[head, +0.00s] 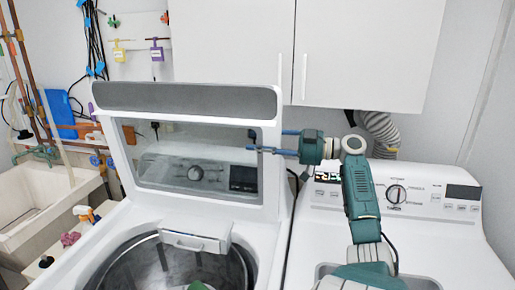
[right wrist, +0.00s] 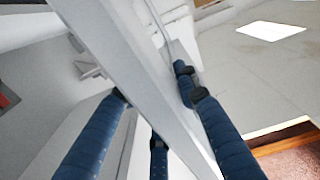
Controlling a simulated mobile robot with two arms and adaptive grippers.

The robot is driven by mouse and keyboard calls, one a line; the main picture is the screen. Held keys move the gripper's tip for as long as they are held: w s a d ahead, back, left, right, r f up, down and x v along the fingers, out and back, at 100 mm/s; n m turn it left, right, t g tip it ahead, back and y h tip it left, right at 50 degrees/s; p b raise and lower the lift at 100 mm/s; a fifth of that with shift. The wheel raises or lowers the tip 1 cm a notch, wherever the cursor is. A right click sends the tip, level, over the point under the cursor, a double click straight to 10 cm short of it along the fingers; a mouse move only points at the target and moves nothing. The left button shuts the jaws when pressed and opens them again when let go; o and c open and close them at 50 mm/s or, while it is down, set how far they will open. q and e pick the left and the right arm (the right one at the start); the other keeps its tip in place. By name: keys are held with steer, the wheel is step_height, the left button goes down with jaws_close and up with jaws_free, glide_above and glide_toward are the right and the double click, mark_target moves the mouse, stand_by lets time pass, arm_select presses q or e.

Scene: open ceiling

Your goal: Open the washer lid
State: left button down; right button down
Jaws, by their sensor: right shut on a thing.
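The washer lid (head: 194,99) stands raised, nearly upright, at the back of the left machine in the head view. It has a grey top edge and a clear window. My right gripper (head: 257,142) is at the lid's right side, its blue fingers reaching across the frame. In the right wrist view, the fingers of my right gripper (right wrist: 152,95) lie on both sides of the white lid frame (right wrist: 125,60), shut on it. The washer's drum opening (head: 170,265) is uncovered below. My left gripper is not in view.
A second white machine with a control panel (head: 460,193) stands at the right, under my right arm. White cabinets (head: 345,55) hang above the lid.

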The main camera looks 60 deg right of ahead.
steer(key=c, duration=1.3)
jaws_free()
steer(key=shift+d+r, duration=0.2)
steer(key=shift+d, duration=0.05)
steer(key=shift+c, duration=0.2)
steer(key=shift+o, duration=0.3)
steer(key=shift+d+f, duration=0.15)
steer(key=shift+f, duration=0.05)
steer(key=shift+s, duration=0.1)
steer(key=shift+s, duration=0.25)
steer(key=v, duration=1.1)
steer(key=shift+s, duration=0.15)
